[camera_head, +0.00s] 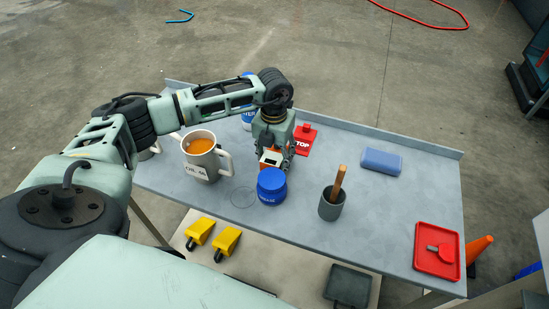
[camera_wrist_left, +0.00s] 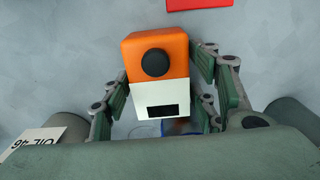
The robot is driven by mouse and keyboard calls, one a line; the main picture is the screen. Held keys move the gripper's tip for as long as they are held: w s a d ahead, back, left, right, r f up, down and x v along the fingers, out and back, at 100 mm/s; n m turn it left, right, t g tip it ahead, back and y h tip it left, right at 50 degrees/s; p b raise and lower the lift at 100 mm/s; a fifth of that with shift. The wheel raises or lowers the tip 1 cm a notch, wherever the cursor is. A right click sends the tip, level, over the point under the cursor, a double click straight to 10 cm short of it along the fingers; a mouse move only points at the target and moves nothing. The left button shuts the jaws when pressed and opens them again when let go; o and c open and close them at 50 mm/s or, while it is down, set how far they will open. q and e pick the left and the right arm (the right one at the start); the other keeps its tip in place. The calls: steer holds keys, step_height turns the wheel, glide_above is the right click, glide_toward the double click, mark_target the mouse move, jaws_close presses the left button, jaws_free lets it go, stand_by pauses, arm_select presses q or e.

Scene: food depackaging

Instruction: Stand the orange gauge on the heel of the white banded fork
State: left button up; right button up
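The orange gauge (camera_wrist_left: 156,62) is a block with an orange upper part, a white lower part, a round black knob and a dark slot. In the head view it shows small at the fingertips (camera_head: 269,157). My left gripper (camera_head: 274,157) points down over the middle of the table, and its fingers (camera_wrist_left: 163,75) lie along both sides of the gauge with no clear gap. The gauge's underside is hidden. I cannot make out a white banded fork in either view. My right gripper is not in view.
A blue jar (camera_head: 271,187) stands close in front of the gripper, with a red STOP piece (camera_head: 304,140) behind. A labelled mug (camera_head: 202,158) is left; a grey cup (camera_head: 331,205), blue case (camera_head: 381,162) and red tray (camera_head: 437,263) are right. Yellow wedges (camera_head: 226,241) lie below.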

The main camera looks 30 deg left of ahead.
arm_select(q)
steer(key=c, duration=0.9)
steer(key=shift+c, duration=1.2)
steer(key=shift+r, duration=0.1)
